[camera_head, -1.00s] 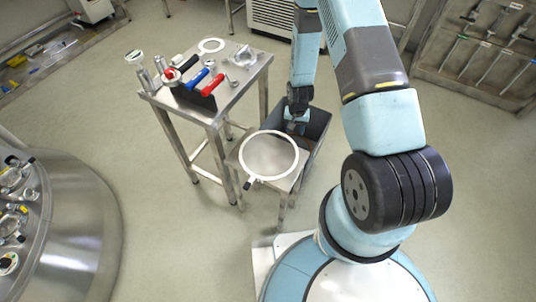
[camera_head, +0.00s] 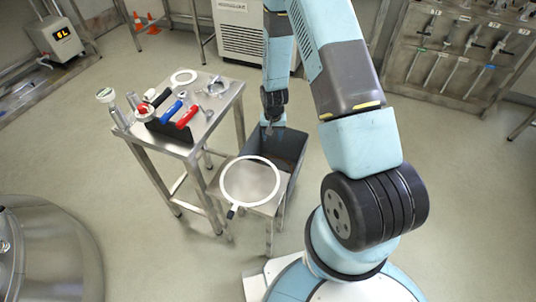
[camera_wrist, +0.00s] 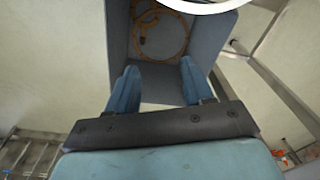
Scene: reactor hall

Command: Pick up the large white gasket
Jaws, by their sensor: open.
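The large white gasket (camera_head: 222,181) is a flat ring lying on a low metal stand in the head view. A short dark handle-like piece (camera_head: 231,212) sits at its near edge. In the wrist view, part of a white ring (camera_wrist: 200,7), apparently this gasket, shows at the top edge. My gripper (camera_head: 270,127) is beyond the gasket in the head view, around the dark bin and apart from the ring. In the wrist view my gripper (camera_wrist: 159,70) has its two blue fingers spread, with nothing between them. Its fingertips are small and partly unclear in the head view.
A dark open bin (camera_head: 290,146) stands beside the low stand (camera_head: 262,208); tan rings or coils (camera_wrist: 160,35) lie inside it. A taller metal table (camera_head: 222,108) at left holds a smaller white ring (camera_head: 184,77), red and blue-handled tools and fittings.

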